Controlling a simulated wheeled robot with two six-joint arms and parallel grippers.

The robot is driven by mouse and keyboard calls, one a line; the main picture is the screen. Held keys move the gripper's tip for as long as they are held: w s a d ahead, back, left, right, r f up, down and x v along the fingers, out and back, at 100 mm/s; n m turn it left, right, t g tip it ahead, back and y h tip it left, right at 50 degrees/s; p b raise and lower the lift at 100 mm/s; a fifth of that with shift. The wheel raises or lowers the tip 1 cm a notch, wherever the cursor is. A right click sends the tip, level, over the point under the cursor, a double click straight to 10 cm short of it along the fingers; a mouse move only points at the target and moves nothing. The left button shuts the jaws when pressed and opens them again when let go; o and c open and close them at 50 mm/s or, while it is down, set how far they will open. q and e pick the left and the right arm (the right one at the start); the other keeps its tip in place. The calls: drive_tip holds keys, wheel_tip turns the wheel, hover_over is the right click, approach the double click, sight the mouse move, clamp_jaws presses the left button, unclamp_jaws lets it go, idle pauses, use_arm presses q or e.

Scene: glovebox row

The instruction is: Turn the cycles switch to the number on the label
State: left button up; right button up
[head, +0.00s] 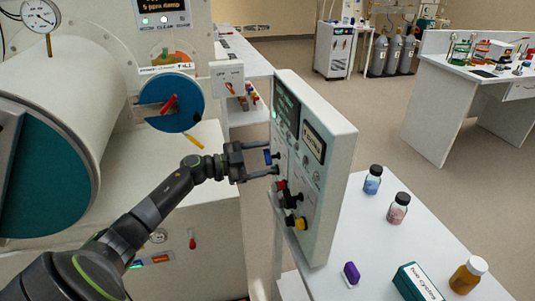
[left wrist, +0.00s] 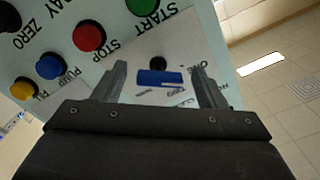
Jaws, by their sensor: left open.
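The control panel (head: 318,165) stands upright on the white table, its face turned to the left. A blue switch knob (left wrist: 160,77) sits on a pale plate on that face. Small print around the knob is too blurred to read fully. My left gripper (head: 273,160) is open at the panel face, with the blue knob (head: 268,157) between its fingers. In the left wrist view its fingers (left wrist: 160,85) stand on either side of the knob, with gaps at both sides. A teal box (head: 418,283) on the table bears a white label that seems to read "two cycles". My right gripper is out of view.
Green START (left wrist: 146,6), red STOP (left wrist: 88,36), blue PUMP (left wrist: 51,66) and yellow (left wrist: 22,86) buttons are close by the knob. A purple object (head: 351,273), an amber bottle (head: 468,276) and two jars (head: 373,180) stand on the white table. The glovebox (head: 70,90) is at left.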

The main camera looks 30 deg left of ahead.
use_arm(q)
drive_tip(key=shift+x, duration=0.8)
drive_tip(key=shift+c, duration=0.4)
drive_tip(key=c, duration=0.9)
drive_tip(key=shift+m, duration=0.4)
drive_tip(key=m+b, duration=0.2)
drive_tip(key=m, duration=0.1)
drive_tip(key=shift+f, duration=0.1)
drive_tip(key=shift+m+b, duration=0.7)
drive_tip(key=shift+m, duration=1)
